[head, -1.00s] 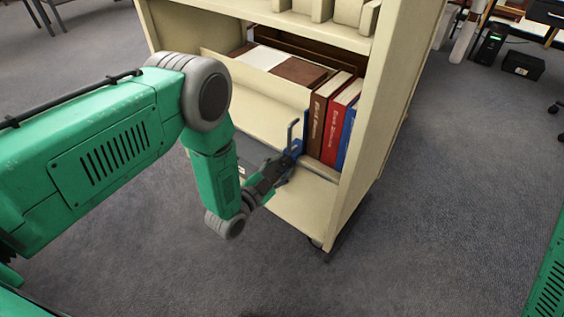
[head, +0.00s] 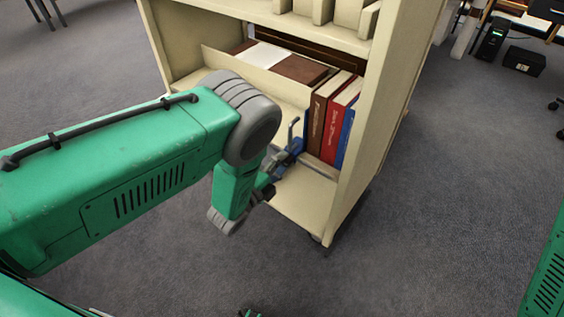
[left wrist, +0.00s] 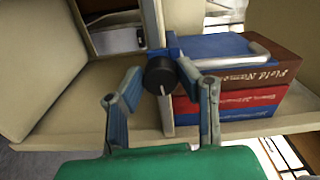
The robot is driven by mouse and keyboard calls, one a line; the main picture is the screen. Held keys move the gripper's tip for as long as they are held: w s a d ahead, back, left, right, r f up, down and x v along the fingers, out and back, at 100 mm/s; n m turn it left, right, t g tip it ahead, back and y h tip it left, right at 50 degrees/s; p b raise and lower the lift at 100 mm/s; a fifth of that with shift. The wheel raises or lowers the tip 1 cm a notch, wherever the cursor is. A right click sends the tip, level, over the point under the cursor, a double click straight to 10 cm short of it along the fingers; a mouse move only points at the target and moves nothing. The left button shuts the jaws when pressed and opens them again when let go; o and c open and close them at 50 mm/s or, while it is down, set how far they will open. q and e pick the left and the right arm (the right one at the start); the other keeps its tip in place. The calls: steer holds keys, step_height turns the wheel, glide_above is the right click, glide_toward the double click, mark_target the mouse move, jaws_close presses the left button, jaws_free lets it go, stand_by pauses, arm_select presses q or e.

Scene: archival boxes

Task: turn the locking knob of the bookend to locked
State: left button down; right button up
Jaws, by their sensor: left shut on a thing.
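The bookend is blue with a pale bent handle. In the head view the bookend (head: 294,146) stands on the cart's lower shelf against the left side of several books. In the left wrist view the bookend's black round locking knob (left wrist: 160,74) faces me. My left gripper (head: 281,160) reaches in from the left and is at the bookend. In the left wrist view its two fingers (left wrist: 161,82) are on either side of the knob, shut on it. The knob is hidden in the head view, and I cannot read its locked or unlocked position. My right gripper is not clearly seen.
Brown, red and blue books (head: 325,125) stand to the right of the bookend, close to the cart's side panel (head: 375,120). A tray (head: 225,58) with flat brown and white items lies behind. The front of the lower shelf (head: 305,200) is bare.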

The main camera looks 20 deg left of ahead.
arm_select(q)
steer(key=shift+s+d+f+m, duration=0.1)
steer(key=shift+s+f+m, duration=0.15)
steer(key=shift+m, duration=0.35)
steer(key=c, duration=1.2)
jaws_free()
steer(key=shift+w, duration=0.1)
steer(key=shift+r, duration=0.1)
steer(key=v, duration=1.1)
steer(key=shift+s, duration=0.4)
